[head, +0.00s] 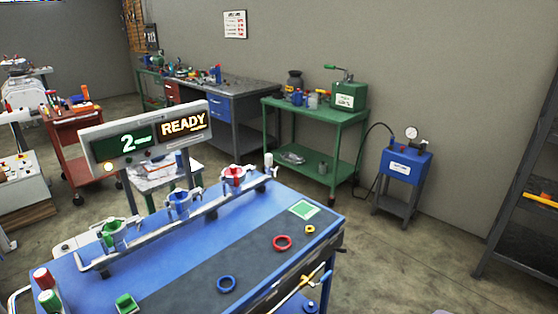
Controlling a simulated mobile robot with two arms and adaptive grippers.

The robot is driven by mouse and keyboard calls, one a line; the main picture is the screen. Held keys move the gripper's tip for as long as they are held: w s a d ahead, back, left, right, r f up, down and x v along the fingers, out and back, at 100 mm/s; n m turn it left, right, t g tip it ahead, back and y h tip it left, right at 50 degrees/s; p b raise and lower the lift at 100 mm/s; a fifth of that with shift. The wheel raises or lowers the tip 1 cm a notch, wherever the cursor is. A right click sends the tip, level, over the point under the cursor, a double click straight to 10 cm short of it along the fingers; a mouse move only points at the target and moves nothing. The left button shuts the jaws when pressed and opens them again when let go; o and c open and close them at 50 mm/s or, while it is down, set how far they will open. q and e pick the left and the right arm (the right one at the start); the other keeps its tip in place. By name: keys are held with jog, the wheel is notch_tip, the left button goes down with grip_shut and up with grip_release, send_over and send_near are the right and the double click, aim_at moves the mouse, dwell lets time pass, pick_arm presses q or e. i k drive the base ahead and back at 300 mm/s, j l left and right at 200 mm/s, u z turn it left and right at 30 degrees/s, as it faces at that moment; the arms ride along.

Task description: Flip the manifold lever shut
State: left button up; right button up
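A blue workbench (172,285) fills the lower middle of the head view. A pale manifold rail (150,232) runs along its back edge. Green (112,228), blue (178,200) and red (234,174) fittings sit along it. A small upright part with a white top (268,160) stands at the rail's right end; I cannot tell whether it is the manifold lever or how a lever is set. A sign above reads "2" on a green panel (124,143) and "READY" on a dark panel (183,124). Neither of my grippers is recognisable in this view.
A blue ring (226,291), a red ring (290,243), a small yellow ring (310,233) and a green square (304,209) lie on the bench. Red-topped (41,280) and green-topped (50,301) parts stand front left.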

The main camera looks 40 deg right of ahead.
aim_at(323, 278)
jog(key=z, duration=1.75)
